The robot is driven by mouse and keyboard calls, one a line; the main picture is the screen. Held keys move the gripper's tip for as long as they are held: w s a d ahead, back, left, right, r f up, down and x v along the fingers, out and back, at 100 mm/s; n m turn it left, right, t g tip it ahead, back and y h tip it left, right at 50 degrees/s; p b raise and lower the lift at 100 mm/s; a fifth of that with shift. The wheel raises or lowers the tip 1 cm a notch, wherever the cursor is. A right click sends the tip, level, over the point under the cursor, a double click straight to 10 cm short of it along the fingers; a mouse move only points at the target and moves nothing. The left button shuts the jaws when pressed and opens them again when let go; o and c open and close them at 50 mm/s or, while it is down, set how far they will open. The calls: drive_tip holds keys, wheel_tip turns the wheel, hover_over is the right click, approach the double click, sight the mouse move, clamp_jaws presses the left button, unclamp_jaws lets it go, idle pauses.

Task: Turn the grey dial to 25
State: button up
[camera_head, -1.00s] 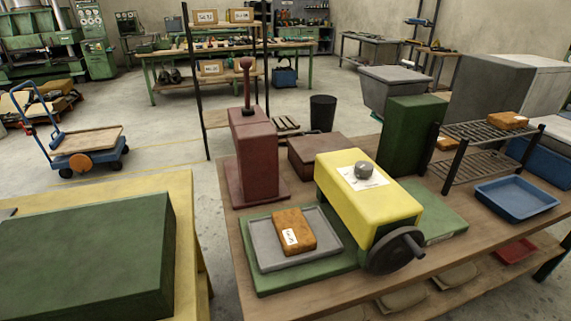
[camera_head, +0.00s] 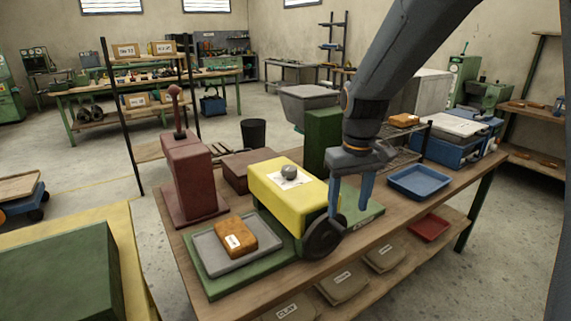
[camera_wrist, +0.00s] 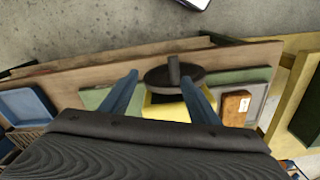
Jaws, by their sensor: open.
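The grey dial (camera_head: 289,171) sits on a white label on top of the yellow machine (camera_head: 268,187). The label's marks are too small to read. A dark handwheel (camera_head: 322,238) is on the machine's near end. My gripper (camera_head: 350,211) is open and empty, pointing down just right of the handwheel and the machine's near end, apart from the dial. In the wrist view my two blue fingers (camera_wrist: 160,97) are spread, with the handwheel (camera_wrist: 157,78) and part of the yellow machine (camera_wrist: 165,107) beyond them. The dial is hidden there.
A grey tray (camera_head: 208,257) with an orange-brown block (camera_head: 235,237) lies left of the machine on a green base. A maroon press (camera_head: 187,172) and dark green block (camera_head: 319,140) stand behind. A blue tray (camera_head: 419,182) lies right on the wooden table (camera_head: 390,219).

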drive_tip(key=w+a+r+n, duration=0.1)
drive_tip(key=w+a, duration=0.1)
drive_tip(key=w, duration=0.1)
drive_tip(key=w+a+r+n, duration=0.1)
drive_tip(key=w+a+r, duration=0.1)
drive_tip(key=w+a, duration=0.1)
drive_tip(key=w+a+r+n, duration=0.1)
drive_tip(key=w+a+r, duration=0.1)
drive_tip(key=w, duration=0.3)
drive_tip(key=shift+a+r, duration=0.15)
drive_tip(key=shift+a, duration=0.15)
wheel_tip(320, 180, up, 4)
drive_tip(key=n, duration=0.2)
hover_over(290, 167)
drive_tip(key=shift+s+d+r+g, duration=0.15)
drive_tip(key=shift+s+g, duration=0.15)
drive_tip(key=shift+w+a+r+n, duration=0.1)
drive_tip(key=shift+a+n, duration=0.1)
drive_tip(key=shift+n, duration=0.1)
wheel_tip(290, 167, down, 8)
drive_tip(key=shift+r+p, duration=0.2)
drive_tip(key=shift+p, duration=0.65)
drive_tip(key=shift+w, duration=0.1)
drive_tip(key=c, duration=1)
drive_tip(key=shift+c, duration=0.2)
